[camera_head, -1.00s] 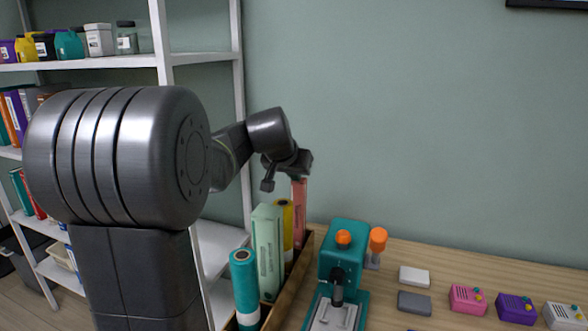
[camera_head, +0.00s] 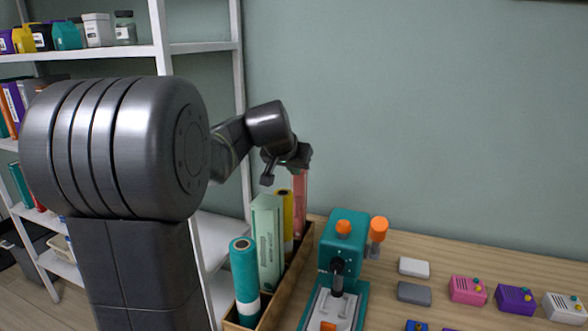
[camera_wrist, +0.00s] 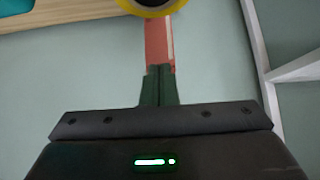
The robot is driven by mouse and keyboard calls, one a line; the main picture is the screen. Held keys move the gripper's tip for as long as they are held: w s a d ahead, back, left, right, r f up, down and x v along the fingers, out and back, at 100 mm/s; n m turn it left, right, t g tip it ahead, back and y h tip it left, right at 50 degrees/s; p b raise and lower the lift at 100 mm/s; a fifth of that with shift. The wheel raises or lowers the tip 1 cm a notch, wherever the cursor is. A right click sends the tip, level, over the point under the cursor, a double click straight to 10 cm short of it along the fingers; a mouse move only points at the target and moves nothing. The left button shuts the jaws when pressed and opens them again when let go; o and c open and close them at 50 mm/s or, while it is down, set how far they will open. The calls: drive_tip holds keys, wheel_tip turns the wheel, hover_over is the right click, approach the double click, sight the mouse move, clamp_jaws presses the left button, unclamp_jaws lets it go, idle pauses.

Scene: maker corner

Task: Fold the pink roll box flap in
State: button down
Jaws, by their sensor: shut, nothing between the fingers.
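The pink roll box (camera_head: 300,190) is tall and narrow and stands upright at the far end of a wooden tray (camera_head: 271,298). My gripper (camera_head: 303,162) is at its upper end and hides the top in the head view. In the wrist view the box shows as a salmon-pink strip (camera_wrist: 158,42) just beyond the fingertips. My gripper (camera_wrist: 160,70) is shut there, its dark fingers together, with nothing seen between them. I cannot tell whether the fingertips touch the box. The flap is not clearly visible.
A yellow roll (camera_head: 286,225), a pale green box (camera_head: 268,245) and a teal roll (camera_head: 245,280) stand in the same tray. A teal press (camera_head: 345,255) is close on the right. White shelving (camera_head: 205,47) stands left, and a wall behind.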

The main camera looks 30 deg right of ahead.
drive_tip(key=w+d+r+p+v, duration=0.1)
drive_tip(key=d+r+p+v, duration=0.1)
drive_tip(key=v, duration=1.1)
drive_tip(key=shift+a+r+p, duration=0.3)
drive_tip(key=shift+p, duration=0.55)
drive_tip(key=s+a+f+b+x, duration=0.1)
drive_tip(key=b+x, duration=0.3)
drive_tip(key=x, duration=0.9)
drive_tip(key=shift+a+f, duration=0.2)
drive_tip(key=shift+f, duration=0.55)
